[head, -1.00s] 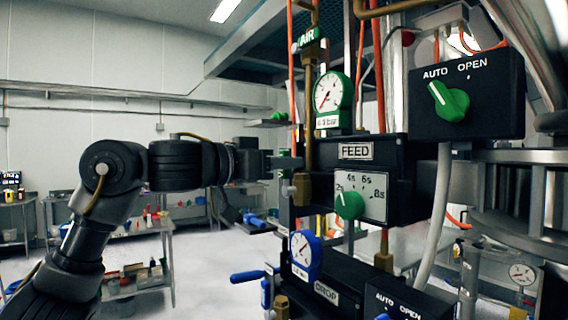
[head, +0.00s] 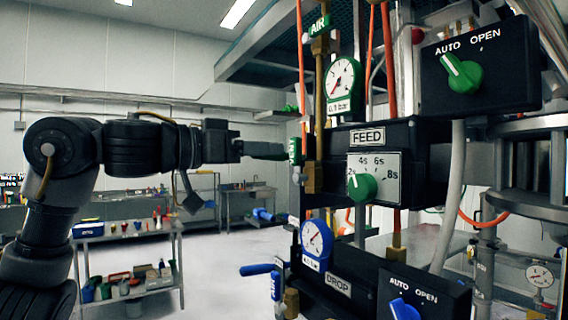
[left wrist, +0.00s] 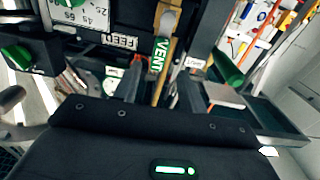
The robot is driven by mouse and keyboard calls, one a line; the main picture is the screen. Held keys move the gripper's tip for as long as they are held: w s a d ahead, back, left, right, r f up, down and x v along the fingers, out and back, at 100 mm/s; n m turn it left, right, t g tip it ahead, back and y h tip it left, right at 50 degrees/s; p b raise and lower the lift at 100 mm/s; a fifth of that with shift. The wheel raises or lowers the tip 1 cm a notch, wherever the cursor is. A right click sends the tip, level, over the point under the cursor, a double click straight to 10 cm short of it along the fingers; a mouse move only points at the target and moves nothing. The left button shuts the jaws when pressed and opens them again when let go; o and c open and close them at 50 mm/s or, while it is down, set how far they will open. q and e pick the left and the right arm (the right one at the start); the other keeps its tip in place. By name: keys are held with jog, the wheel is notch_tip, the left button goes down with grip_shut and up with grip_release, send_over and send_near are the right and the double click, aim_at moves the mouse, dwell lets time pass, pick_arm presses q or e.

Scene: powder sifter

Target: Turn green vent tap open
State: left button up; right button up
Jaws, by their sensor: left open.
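The green vent tap shows in the left wrist view as a green VENT tag (left wrist: 160,55) on a brass pipe, with a green cylindrical piece (left wrist: 228,71) to its right. In the head view the green tag (head: 295,151) stands at the left side of the FEED box. My left gripper (head: 262,151) points right, close to the tag, and is open. Its fingers show dark at the lower middle of the wrist view. Whether they touch the tap I cannot tell. My right gripper is not in view.
The black FEED box (head: 432,150) with a green dial (head: 362,187) is just right of the gripper. Above are a gauge (head: 341,84) and an AUTO/OPEN switch (head: 461,73). Below are a blue gauge (head: 315,240) and blue handle (head: 257,269). A cart (head: 130,236) stands behind.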

pick_arm(q)
jog(key=shift+b+v, duration=0.5)
jog(key=shift+v, duration=1.25)
jog(key=shift+f, duration=0.1)
